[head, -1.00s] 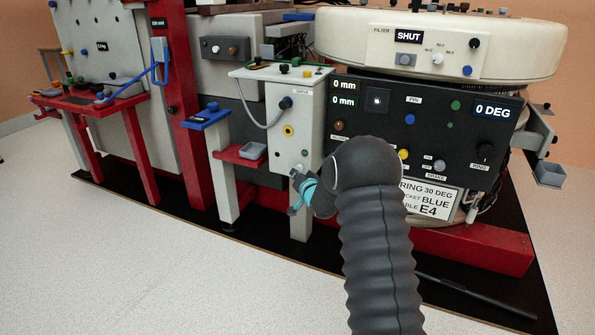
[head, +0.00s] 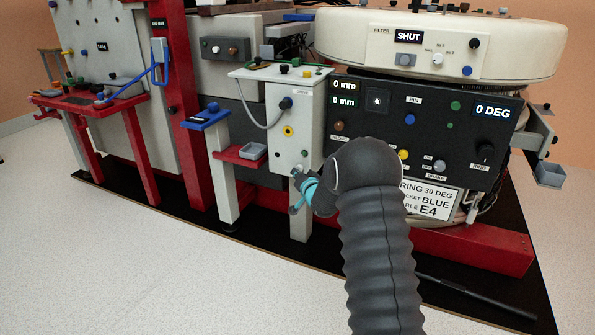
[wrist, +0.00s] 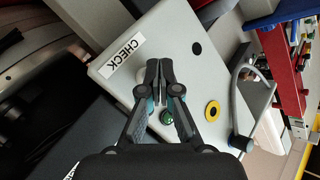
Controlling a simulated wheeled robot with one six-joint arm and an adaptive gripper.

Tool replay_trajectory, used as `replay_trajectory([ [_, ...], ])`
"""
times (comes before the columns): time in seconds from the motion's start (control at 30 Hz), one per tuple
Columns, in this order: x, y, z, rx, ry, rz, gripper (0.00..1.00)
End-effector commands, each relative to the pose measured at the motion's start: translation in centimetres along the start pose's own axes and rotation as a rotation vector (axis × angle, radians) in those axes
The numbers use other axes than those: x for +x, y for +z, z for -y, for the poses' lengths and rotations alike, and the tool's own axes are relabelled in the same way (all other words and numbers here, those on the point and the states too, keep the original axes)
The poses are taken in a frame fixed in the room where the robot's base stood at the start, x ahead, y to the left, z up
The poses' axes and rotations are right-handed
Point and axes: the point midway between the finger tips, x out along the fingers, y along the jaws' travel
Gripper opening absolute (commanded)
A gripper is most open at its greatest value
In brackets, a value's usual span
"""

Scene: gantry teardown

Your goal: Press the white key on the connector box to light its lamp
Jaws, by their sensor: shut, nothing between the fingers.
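The connector box (head: 284,132) is a pale upright box on a post, left of the dark panel. In the wrist view its face (wrist: 185,75) fills the middle, with a CHECK label (wrist: 122,60). My gripper (wrist: 160,66) is shut and empty, its fingertips over the box face near the label. A pale round part, probably the white key (wrist: 140,91), shows beside the fingers and is partly hidden by them. In the head view the gripper (head: 297,174) is at the box's lower front. Contact with the key cannot be told. A green lamp (wrist: 167,117) sits beside the fingers; whether it is lit is unclear.
The dark panel (head: 465,135) with knobs and displays stands right of the box. A yellow ring socket (wrist: 212,111) and a grey cable (wrist: 238,90) are on the box. A red shelf with a small tray (head: 252,151) juts out left. Open floor lies in front.

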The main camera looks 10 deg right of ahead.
Motion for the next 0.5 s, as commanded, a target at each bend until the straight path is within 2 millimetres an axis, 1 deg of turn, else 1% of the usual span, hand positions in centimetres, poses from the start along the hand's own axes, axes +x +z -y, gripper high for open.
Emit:
replay_trajectory([
  [0.3, 0.11, -0.11, -0.07, 0.000, 0.000, -0.001, 0.00],
  [0.5, -0.29, 0.24, 0.22, 0.001, -0.001, -0.001, 0.00],
])
